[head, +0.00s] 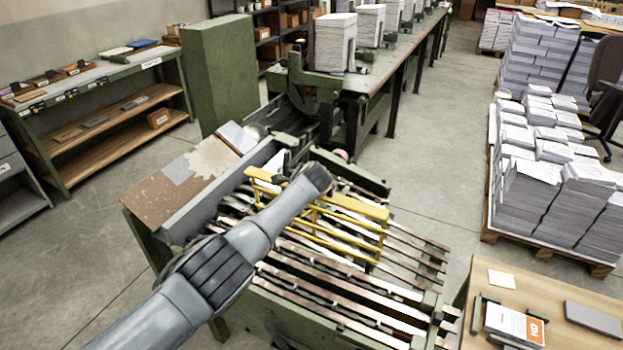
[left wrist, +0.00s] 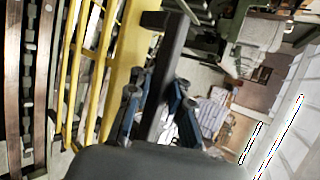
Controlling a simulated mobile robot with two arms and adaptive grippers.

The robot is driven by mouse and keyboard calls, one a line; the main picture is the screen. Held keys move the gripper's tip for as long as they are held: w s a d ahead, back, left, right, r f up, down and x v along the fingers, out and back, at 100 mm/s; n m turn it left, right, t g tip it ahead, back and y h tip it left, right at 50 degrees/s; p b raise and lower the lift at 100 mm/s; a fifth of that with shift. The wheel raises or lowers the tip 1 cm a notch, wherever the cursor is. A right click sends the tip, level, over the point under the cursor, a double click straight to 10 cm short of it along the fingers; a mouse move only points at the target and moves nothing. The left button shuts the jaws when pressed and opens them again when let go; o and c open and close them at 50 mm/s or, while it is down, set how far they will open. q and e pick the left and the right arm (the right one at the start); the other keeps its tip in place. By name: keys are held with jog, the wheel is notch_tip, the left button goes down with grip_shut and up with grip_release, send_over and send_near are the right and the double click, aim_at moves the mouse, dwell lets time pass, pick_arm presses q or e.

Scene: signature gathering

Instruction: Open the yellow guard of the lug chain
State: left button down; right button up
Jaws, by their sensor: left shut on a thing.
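The yellow guard (head: 357,208) is a barred frame over the lug chain (head: 335,290), on the green machine in the middle of the head view. Its yellow edge also shows in the left wrist view (left wrist: 122,60). My left gripper (head: 318,178) reaches across the guard from the left and hides part of its top rail. In the left wrist view, my left fingers (left wrist: 155,103) are closed around a dark bar (left wrist: 172,45), which looks like the guard's handle, beside the yellow edge. The guard's exact tilt is hard to tell. My right gripper is not in view.
A brown-topped plate (head: 160,185) flanks the chain on the left. A long bench (head: 395,62) with paper stacks runs behind. A loaded pallet (head: 550,252) stands at the right. A wooden table (head: 480,335) is at the lower right. Open floor lies between the machine and the pallet.

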pick_arm(q)
jog(key=shift+w+r, duration=0.15)
jog(key=shift+r, duration=0.3)
jog(key=c, duration=1.3)
grip_release()
jog(key=shift+s, duration=0.3)
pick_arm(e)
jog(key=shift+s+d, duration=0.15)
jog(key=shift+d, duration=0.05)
pick_arm(q)
jog(key=shift+s+d, duration=0.1)
jog(key=shift+v, duration=0.95)
jog(key=v, duration=1)
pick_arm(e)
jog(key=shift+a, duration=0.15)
